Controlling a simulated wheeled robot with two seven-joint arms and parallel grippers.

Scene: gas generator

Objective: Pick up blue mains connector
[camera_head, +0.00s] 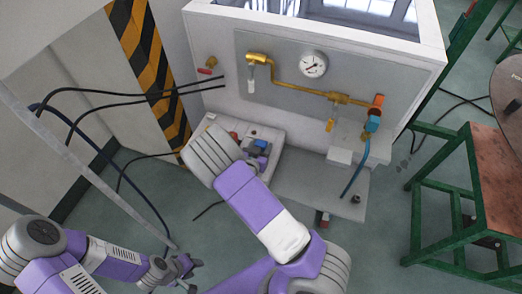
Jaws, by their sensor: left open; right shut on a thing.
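The blue mains connector (262,144) shows as a small blue block at the control box (272,134) on the lower left of the white generator unit. My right arm reaches up to it from the bottom middle. My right gripper (253,151) is mostly hidden behind its wrist; its dark end is at the blue connector and shut on it. Whether the connector is lifted clear of the box cannot be told. My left gripper (184,268) is open and empty, low over the floor at the lower left, well away from the connector.
The panel carries a brass pipe (295,86), a gauge (313,65) and a blue valve (373,122) with a blue hose. Black cables (130,94) run in from the left near a striped post (150,60). A green-framed table (490,170) stands at right.

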